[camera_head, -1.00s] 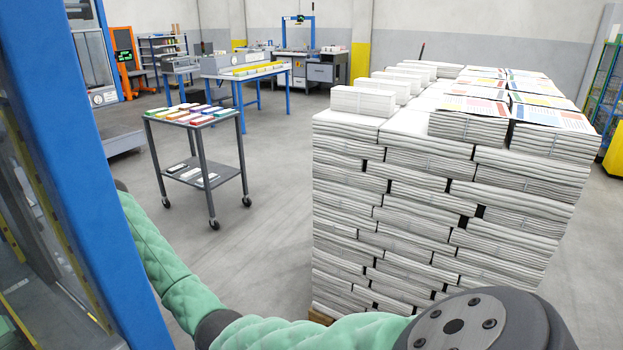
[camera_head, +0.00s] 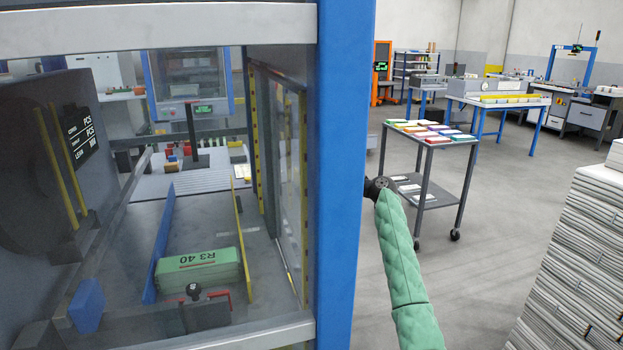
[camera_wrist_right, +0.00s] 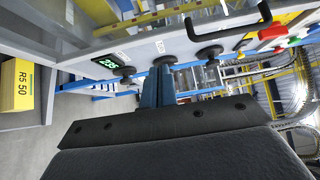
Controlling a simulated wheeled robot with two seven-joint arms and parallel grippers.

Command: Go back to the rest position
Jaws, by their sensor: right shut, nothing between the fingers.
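My right gripper (camera_wrist_right: 158,88) shows in the right wrist view, shut and empty, its narrow fingers close together. Beyond them is a pale machine panel with round black knobs and a green-lit display (camera_wrist_right: 111,64). I cannot tell whether the fingers touch the panel. In the head view one of my green padded arms rises at lower centre right. Its dark joint end is beside the blue machine post (camera_head: 341,170), and no fingers show there. My left gripper is not seen.
A machine with clear panels fills the left, with a green bundle (camera_head: 198,272) inside. A grey cart (camera_head: 420,168) with coloured stacks stands right of the post. Newspaper stacks (camera_head: 585,270) stand at far right. Floor between cart and stacks is clear. A yellow box (camera_wrist_right: 17,88) shows in the wrist view.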

